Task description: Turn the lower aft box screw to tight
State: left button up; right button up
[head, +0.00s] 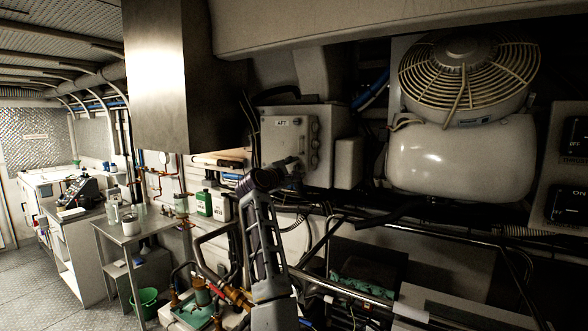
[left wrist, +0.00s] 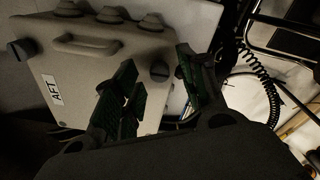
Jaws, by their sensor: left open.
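The grey aft box (head: 283,128), labelled AFT, is fixed to the wall in the middle of the head view. It fills the upper left of the left wrist view (left wrist: 75,75). The lower aft box screw (left wrist: 160,71) is a dark round head near the box's lower edge. My left gripper (head: 296,165) is at the lower front of the box. In the left wrist view, its two dark fingers (left wrist: 157,62) are open, one on each side of the screw. Whether they touch it I cannot tell. In the head view the gripper hides the screw. My right gripper is out of view.
A second dark slotted screw (left wrist: 19,50), a handle (left wrist: 88,46) and several round knobs (left wrist: 110,15) are on the box. A coiled black cable (left wrist: 262,75) hangs nearby. A white tank (head: 455,160) with a fan guard (head: 470,65) stands right of the box. Pipes run below.

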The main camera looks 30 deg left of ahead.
pick_arm(q)
jog(key=shift+w, duration=0.4)
grip_shut()
